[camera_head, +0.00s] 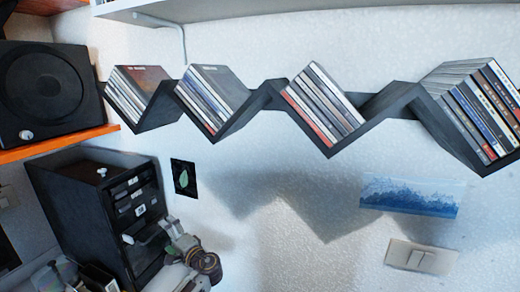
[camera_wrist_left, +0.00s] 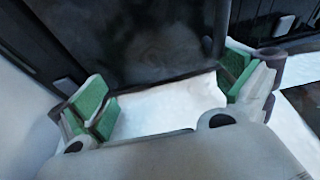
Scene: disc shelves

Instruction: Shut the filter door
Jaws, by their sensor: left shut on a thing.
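In the head view a black cabinet (camera_head: 70,210) with several small drawer fronts and white knobs stands at the lower left. No part of it can be clearly told as the filter door. In the left wrist view my left gripper (camera_wrist_left: 168,95) has green pads set wide apart, one on each side of a dark, flat panel (camera_wrist_left: 140,45). It is shut on this panel, though the contact is partly hidden. A pale jointed shape with dark round joints (camera_head: 205,264) shows beside the cabinet in the head view and looks like part of my arm. My right gripper is not clearly in view.
A zigzag black shelf (camera_head: 395,97) with several rows of disc cases runs along the wall. A black speaker (camera_head: 50,88) stands on an orange shelf (camera_head: 60,143) at the left. A light switch (camera_head: 421,258) and a blue picture (camera_head: 410,195) are on the wall.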

